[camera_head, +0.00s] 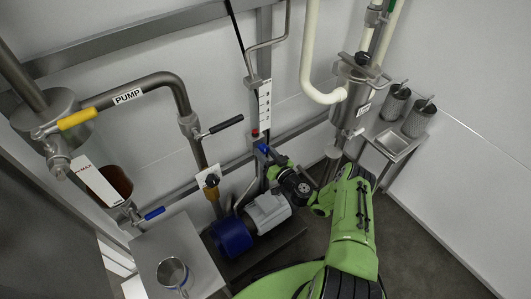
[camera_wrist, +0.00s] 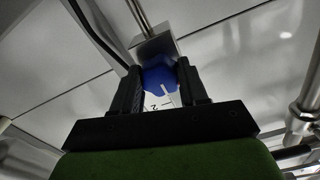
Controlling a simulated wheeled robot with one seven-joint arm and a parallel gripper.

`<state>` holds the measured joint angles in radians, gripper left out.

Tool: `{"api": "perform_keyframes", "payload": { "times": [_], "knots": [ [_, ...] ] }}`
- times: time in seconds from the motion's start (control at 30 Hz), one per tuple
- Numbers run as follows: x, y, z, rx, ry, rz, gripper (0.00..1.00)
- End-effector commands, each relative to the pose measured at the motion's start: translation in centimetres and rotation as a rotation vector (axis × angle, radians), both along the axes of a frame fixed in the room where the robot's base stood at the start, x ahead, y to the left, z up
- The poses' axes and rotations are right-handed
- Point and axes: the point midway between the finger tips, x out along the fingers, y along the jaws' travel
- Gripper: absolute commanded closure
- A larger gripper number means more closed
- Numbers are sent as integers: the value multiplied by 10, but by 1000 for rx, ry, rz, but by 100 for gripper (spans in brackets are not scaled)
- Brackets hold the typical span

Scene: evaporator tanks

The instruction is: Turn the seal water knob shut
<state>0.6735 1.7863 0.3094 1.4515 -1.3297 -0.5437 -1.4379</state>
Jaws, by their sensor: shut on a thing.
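The seal water knob is a blue knob (camera_wrist: 159,76) between my two black fingers in the wrist view, below a grey metal block with a pipe running up from it. A white pointer line shows on its face, with a dial mark "2" just below. In the head view a bit of the blue knob (camera_head: 262,148) shows at the tip of my arm. My gripper (camera_wrist: 158,88) is shut on the knob, one finger on each side. In the head view my gripper (camera_head: 268,152) is small and partly hides the knob.
A white level scale (camera_head: 264,103) stands just above the knob. A blue and grey pump motor (camera_head: 250,220) sits below. A black-handled valve (camera_head: 225,125) and a yellow-handled valve (camera_head: 77,119) are to the left. A steel cylinder (camera_head: 352,95) stands to the right.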

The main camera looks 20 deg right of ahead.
Motion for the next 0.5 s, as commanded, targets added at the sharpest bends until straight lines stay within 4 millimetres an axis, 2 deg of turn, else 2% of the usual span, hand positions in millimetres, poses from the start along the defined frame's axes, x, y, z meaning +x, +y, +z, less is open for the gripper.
{"api": "perform_keyframes", "payload": {
  "times": [0.37, 0.4, 0.5],
  "knots": [
    [-1, 0, -2, -10, 3, 1, 87],
    [-1, 0, -2, -10, 3, 1, 55],
    [-1, 0, -2, -9, 2, 0, 40]
  ]
}}
